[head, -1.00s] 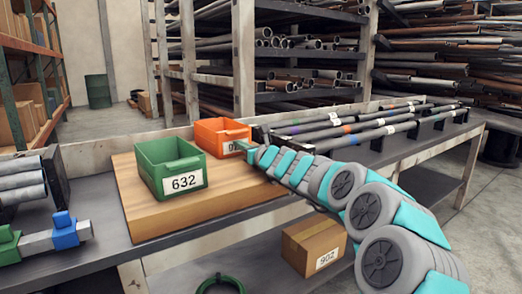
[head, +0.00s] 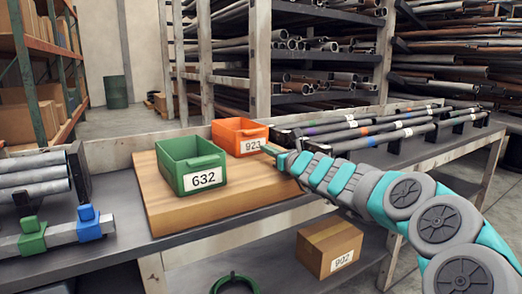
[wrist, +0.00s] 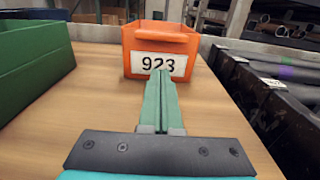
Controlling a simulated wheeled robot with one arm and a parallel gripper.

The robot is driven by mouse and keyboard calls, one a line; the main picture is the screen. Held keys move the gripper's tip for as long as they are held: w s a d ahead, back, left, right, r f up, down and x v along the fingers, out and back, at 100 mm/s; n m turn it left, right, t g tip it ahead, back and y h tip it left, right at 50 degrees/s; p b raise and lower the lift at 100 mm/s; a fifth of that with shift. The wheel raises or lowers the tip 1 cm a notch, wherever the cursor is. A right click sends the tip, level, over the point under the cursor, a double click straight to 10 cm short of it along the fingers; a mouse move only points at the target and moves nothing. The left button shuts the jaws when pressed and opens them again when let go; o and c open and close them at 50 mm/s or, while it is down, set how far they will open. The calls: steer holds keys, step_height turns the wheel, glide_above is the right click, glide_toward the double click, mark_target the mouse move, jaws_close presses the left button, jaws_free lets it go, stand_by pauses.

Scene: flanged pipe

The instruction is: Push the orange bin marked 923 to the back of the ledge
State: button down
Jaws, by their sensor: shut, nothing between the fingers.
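The orange bin (head: 237,131) marked 923 stands upright on the wooden board (head: 170,209), toward its back edge. It also shows in the wrist view (wrist: 160,45), with its white label facing me. My gripper (head: 267,149) is shut and empty, its fingertips pointing at the front of the bin. In the wrist view the closed green fingers (wrist: 160,75) overlap the lower part of the label. I cannot tell whether the tips touch the bin or stop just short of it.
A green bin (head: 191,165) marked 632 stands on the board to the left of the orange bin. Pipes (head: 350,142) lie in a rack close on the right. A low rail (head: 120,151) runs along the back of the bench. A cardboard box (head: 330,248) marked 902 sits on the lower shelf.

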steer(key=v, duration=0.8)
steer(key=shift+b, duration=0.4)
steer(key=c, duration=1.5)
jaws_free()
